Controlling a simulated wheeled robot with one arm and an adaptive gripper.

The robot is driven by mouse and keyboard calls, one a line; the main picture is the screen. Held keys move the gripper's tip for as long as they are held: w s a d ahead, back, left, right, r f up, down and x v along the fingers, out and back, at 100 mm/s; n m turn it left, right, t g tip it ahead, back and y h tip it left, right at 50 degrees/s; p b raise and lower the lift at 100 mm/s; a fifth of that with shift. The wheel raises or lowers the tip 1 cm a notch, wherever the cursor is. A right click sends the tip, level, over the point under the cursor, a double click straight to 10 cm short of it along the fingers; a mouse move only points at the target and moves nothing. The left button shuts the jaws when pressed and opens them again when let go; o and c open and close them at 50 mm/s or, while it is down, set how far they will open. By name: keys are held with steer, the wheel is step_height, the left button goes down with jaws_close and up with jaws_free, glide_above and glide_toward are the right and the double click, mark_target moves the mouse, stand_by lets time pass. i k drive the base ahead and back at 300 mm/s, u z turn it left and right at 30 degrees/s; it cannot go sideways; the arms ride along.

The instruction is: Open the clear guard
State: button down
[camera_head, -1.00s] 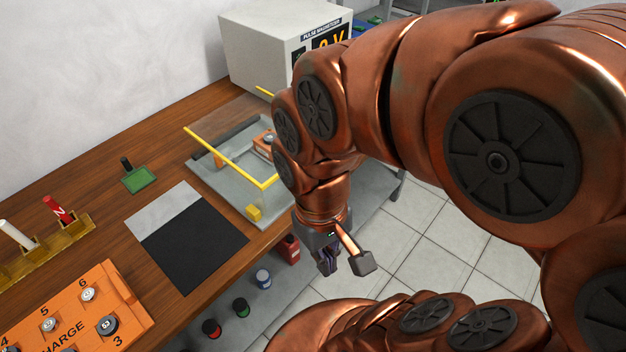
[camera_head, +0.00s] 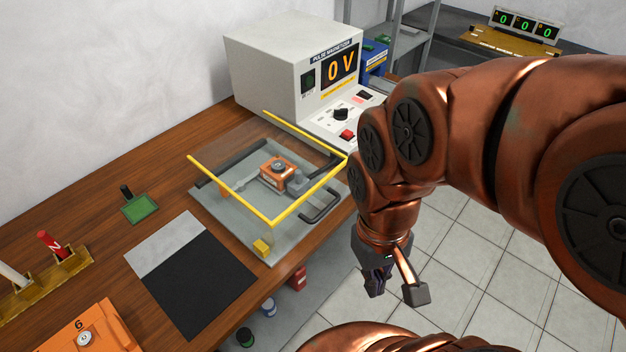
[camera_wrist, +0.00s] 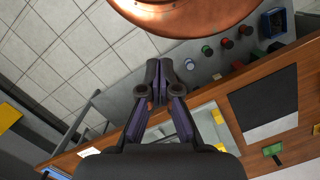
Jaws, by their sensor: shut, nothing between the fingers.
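The clear guard (camera_head: 232,190) is a see-through cover with yellow edge strips, standing over a grey base plate on the wooden bench. It appears closed. A dark handle (camera_head: 322,208) shows at its right front side. An orange block with a round grey top (camera_head: 277,170) sits under the guard. My gripper (camera_head: 391,296) hangs in front of the bench edge, over the floor, right of and apart from the guard. Its fingers also show in the wrist view (camera_wrist: 160,70), shut and empty.
A white pulse magnetizer (camera_head: 268,68) reading 0 V stands behind the guard. A black and grey mat (camera_head: 195,285), a green pad (camera_head: 141,208) and an orange box (camera_head: 75,335) lie to the left. Coloured jars stand on a lower shelf. Tiled floor on the right is free.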

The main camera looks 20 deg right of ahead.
mark_target(272, 224)
steer(key=i, duration=0.15)
steer(key=k, duration=1.2)
steer(key=u, duration=0.45)
steer(key=i, duration=0.7)
steer(key=u, duration=0.1)
